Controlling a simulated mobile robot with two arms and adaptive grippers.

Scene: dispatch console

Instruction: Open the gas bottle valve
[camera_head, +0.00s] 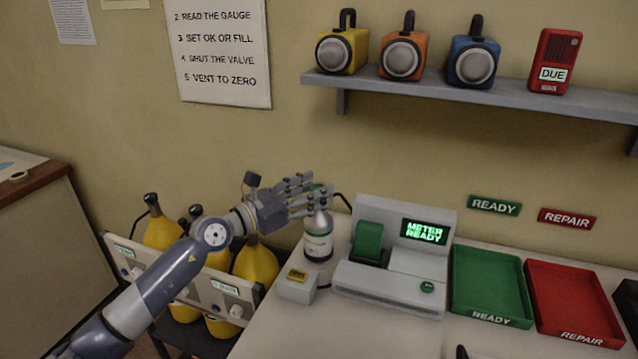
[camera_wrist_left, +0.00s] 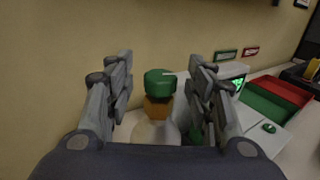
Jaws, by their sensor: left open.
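The gas bottle (camera_head: 318,240) is a small grey-white cylinder with a label, upright on the console beside the meter. Its valve is a round green knob on a brass-coloured neck. In the left wrist view the green knob (camera_wrist_left: 160,82) sits between the two fingers, with space on both sides and no visible contact. My left gripper (camera_head: 314,191) is open around the bottle top and partly hides the valve in the head view.
The grey meter (camera_head: 395,285) stands right of the bottle, reading "METER READY". A small gauge box (camera_head: 297,286) is in front of the bottle. Green (camera_head: 490,317) and red (camera_head: 575,336) trays lie to the right. A rack (camera_head: 128,257) of yellow cylinders is left. A shelf (camera_head: 480,93) hangs above.

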